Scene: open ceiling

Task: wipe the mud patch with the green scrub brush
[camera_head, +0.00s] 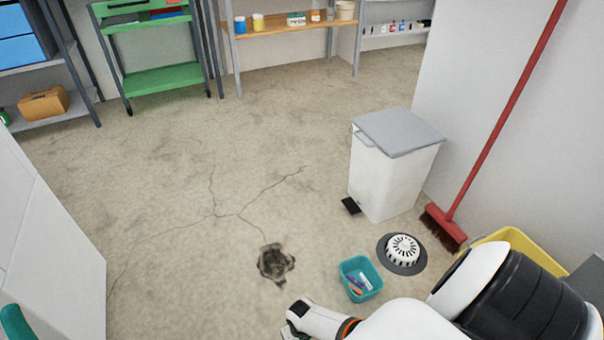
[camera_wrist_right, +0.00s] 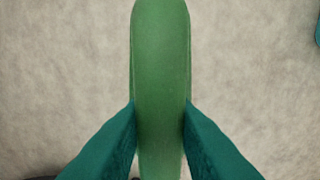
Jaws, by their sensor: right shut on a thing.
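The dark, ragged mud patch (camera_head: 275,263) lies on the floor near the lower middle of the head view, at the end of a crack. My right gripper (camera_wrist_right: 159,106) has its teal fingers shut on both sides of the green scrub brush (camera_wrist_right: 161,55), seen in the right wrist view. Only the brush's long rounded green top shows; its bristles are hidden. In the head view my right arm reaches in from the lower right, and its wrist is just below the patch; the fingers and brush are out of sight there. A teal tip of my left gripper (camera_head: 15,324) shows at the lower left corner; its opening is not visible.
A teal bin (camera_head: 360,280) with small items stands right of the patch, beside a round drain cover (camera_head: 402,252). A white pedal bin (camera_head: 394,165), a red broom (camera_head: 445,225) and a yellow tub (camera_head: 520,243) are farther right. Floor left of the patch is clear.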

